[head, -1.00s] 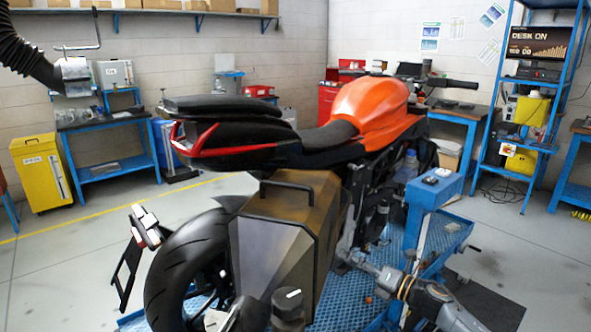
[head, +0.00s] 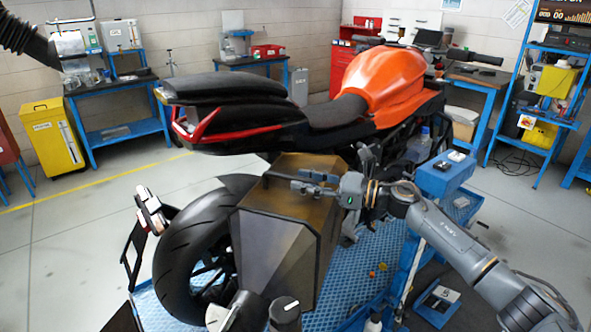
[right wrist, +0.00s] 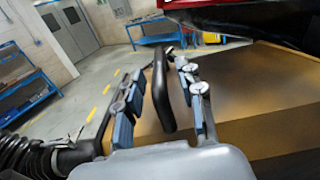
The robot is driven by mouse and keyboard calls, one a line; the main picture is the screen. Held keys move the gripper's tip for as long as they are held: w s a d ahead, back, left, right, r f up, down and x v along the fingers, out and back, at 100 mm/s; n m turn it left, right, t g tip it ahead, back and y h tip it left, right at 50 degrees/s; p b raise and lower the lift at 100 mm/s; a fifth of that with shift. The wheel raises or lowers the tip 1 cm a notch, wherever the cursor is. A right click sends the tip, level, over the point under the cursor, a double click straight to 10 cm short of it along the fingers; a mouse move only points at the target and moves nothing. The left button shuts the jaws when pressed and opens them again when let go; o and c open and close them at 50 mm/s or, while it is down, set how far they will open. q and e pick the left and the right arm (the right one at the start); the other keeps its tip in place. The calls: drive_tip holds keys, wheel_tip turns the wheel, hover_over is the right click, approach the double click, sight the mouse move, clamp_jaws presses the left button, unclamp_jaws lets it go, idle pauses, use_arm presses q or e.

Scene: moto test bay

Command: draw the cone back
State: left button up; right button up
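I cannot make out a cone for certain. My right gripper (head: 312,183) is over the top of the dark bronze side box (head: 275,245) beside the motorcycle's rear wheel. In the right wrist view its two blue-padded fingers (right wrist: 160,98) are open, one on each side of the box's black handle (right wrist: 166,88). Gaps show beside the handle, so it is not clamped. My left gripper is not recognisable in either view.
The orange and black motorcycle (head: 385,85) stands on a blue textured platform (head: 352,287). A blue post (head: 447,175) stands to the right of the box. A yellow cabinet (head: 52,138) and blue workbenches line the walls. Floor at left is open.

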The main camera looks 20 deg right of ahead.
drive_tip(key=x, duration=0.2)
drive_tip(key=shift+w+a+r+p, duration=0.1)
drive_tip(key=shift+a+p, duration=0.2)
drive_tip(key=shift+p, duration=0.05)
drive_tip(key=shift+w, duration=0.15)
drive_tip(key=shift+c, duration=0.4)
clamp_jaws()
